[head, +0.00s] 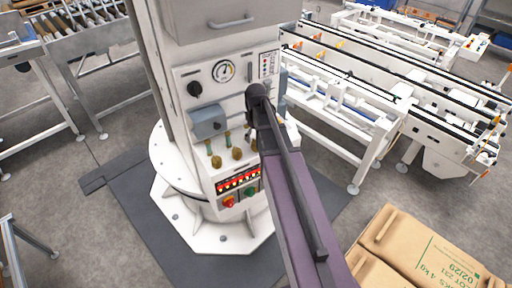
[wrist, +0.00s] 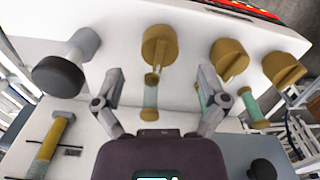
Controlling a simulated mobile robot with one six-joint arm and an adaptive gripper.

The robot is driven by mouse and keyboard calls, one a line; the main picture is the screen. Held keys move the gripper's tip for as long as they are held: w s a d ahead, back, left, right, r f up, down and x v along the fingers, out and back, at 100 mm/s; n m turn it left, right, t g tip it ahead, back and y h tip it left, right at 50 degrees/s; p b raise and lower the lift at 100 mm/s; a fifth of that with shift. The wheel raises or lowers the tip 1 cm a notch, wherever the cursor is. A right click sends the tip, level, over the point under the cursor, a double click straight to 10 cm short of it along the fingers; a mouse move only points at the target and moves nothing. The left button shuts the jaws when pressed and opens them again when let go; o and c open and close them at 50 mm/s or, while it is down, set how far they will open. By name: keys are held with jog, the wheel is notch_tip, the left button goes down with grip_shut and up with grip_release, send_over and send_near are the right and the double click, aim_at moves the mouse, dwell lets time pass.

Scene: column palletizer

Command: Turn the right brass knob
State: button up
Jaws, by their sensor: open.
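Three brass knobs stand in a row on the machine's sloping panel. The wrist view sees the panel upside down compared with the head view. The right brass knob (wrist: 160,45) is therefore the leftmost brass one in the wrist view, and my arm largely hides it in the head view. The middle knob (wrist: 229,58) also shows in the head view (head: 237,154), as does the left knob (wrist: 283,68) (head: 216,161). My gripper (wrist: 160,74) is open and empty, its fingertips spread to either side of the right knob. I cannot tell their depth relative to it.
A black-capped grey knob (wrist: 60,76) is beside the right brass knob. A lit red display (head: 238,181) and red and green switches lie below the row. A grey box (head: 208,121) juts out above. Cartons (head: 425,250) stand at lower right.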

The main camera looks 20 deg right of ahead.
jog(key=shift+f+b, duration=1.75)
jog(key=shift+f, duration=0.35)
jog(key=c, duration=1.1)
